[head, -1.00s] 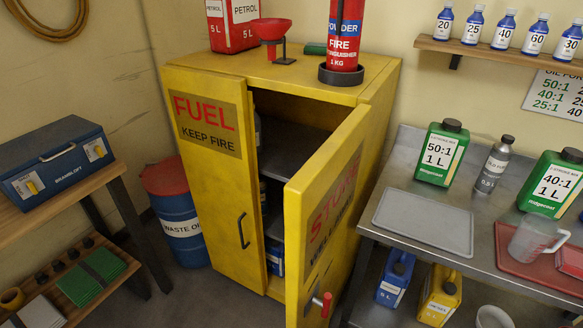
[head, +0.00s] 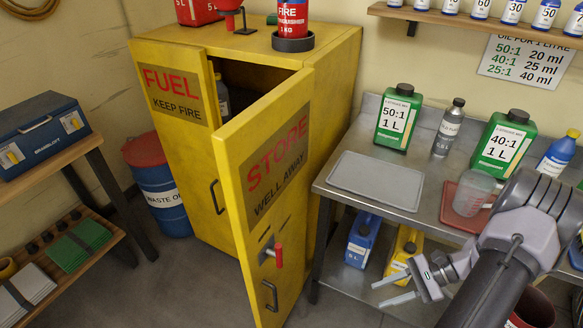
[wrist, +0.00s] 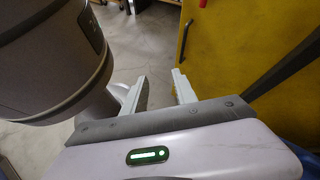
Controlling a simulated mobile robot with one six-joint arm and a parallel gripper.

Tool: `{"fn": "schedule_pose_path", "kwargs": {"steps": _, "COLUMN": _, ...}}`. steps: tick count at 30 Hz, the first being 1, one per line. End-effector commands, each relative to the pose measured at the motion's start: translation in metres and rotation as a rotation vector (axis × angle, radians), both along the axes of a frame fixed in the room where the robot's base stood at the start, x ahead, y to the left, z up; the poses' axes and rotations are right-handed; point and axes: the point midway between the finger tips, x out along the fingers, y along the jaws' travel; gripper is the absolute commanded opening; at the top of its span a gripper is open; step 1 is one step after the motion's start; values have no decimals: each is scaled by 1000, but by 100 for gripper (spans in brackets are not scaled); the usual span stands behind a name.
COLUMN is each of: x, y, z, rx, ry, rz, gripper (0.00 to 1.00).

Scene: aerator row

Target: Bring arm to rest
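My gripper (head: 393,291) is at the lower right in the head view, in front of the metal bench's lower shelf. Its two fingers are apart with nothing between them. In the wrist view my gripper (wrist: 159,88) also shows parted fingers over grey floor, with a yellow panel close by on the right. My arm reaches in from the lower right corner. The yellow fuel cabinet (head: 175,178) stands left of the gripper. Its right door (head: 266,205) is ajar and angled toward me, with a red handle; the left door looks shut.
The metal bench (head: 335,195) holds a grey tray (head: 377,180), a red tray (head: 452,215), green cans and bottles. A blue can (head: 362,240) and a yellow can (head: 405,252) sit below, near the gripper. A waste oil drum (head: 158,186) stands at left. Floor before the cabinet is clear.

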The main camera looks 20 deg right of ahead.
Motion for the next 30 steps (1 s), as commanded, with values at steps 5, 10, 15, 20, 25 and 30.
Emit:
{"fn": "schedule_pose_path", "kwargs": {"steps": 5, "x": 60, "y": 57, "z": 125, "rx": -381, "ry": -67, "rz": 357, "gripper": 34}}
{"fn": "schedule_pose_path", "kwargs": {"steps": 10, "x": 70, "y": 155, "z": 226, "rx": -758, "ry": -279, "rz": 644, "gripper": 34}}
{"fn": "schedule_pose_path", "kwargs": {"steps": 15, "x": 34, "y": 236, "z": 284, "rx": -1033, "ry": -597, "rz": 808, "gripper": 34}}
{"fn": "schedule_pose_path", "kwargs": {"steps": 20, "x": 7, "y": 268, "z": 301, "rx": -1141, "ry": -808, "rz": 851, "gripper": 34}}
{"fn": "schedule_pose_path", "kwargs": {"steps": 25, "x": 1, "y": 274, "z": 304, "rx": -1161, "ry": -858, "rz": 854, "gripper": 34}}
{"fn": "schedule_pose_path", "kwargs": {"steps": 30, "x": 2, "y": 274, "z": 304, "rx": -1160, "ry": -856, "rz": 853, "gripper": 34}}
